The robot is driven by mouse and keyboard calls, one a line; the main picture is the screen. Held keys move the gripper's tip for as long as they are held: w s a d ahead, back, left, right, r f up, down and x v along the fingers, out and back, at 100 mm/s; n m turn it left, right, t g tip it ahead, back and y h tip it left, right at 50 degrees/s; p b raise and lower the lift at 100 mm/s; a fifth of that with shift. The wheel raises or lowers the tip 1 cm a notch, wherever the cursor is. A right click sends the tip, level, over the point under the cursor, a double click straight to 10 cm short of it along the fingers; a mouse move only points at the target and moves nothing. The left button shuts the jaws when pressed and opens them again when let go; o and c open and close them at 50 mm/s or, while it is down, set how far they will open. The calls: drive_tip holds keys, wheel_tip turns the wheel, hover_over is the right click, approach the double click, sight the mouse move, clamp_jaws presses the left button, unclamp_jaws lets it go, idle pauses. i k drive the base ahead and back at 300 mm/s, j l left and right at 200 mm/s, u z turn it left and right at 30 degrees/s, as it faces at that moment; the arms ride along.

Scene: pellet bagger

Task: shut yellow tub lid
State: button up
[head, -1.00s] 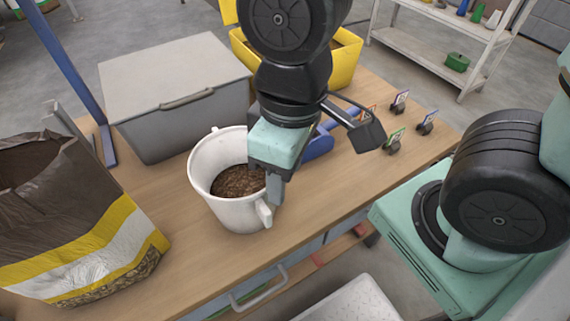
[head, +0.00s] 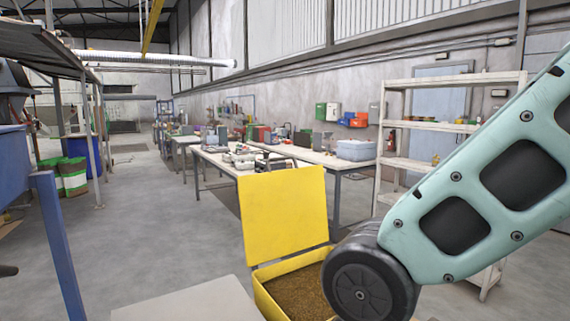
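The yellow tub (head: 266,297) is at the bottom middle of the head view, with brown pellets (head: 303,292) inside. Its yellow lid (head: 284,212) stands raised and upright at the tub's far side, so the tub is open. My arm crosses the right side of the view, and its dark wheel-like joint covers the tub's right part. My gripper is out of view below the frame.
A grey box lid (head: 190,304) lies left of the tub. A blue post (head: 60,250) stands at the left. A light metal shelf (head: 392,150) is behind my arm at the right. Worktables (head: 235,162) with clutter stand farther back. Open floor lies at the left.

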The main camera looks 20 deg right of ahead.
sight(284, 212)
drive_tip(key=k, duration=0.5)
drive_tip(key=l+u, duration=0.4)
drive_tip(key=l, duration=0.15)
drive_tip(key=l+u, duration=0.35)
drive_tip(key=l, duration=0.2)
drive_tip(key=l+u, duration=0.4)
drive_tip(key=l, duration=0.2)
drive_tip(key=k+l+u, duration=0.15)
drive_tip(key=l+u, duration=0.2)
drive_tip(key=l, duration=0.15)
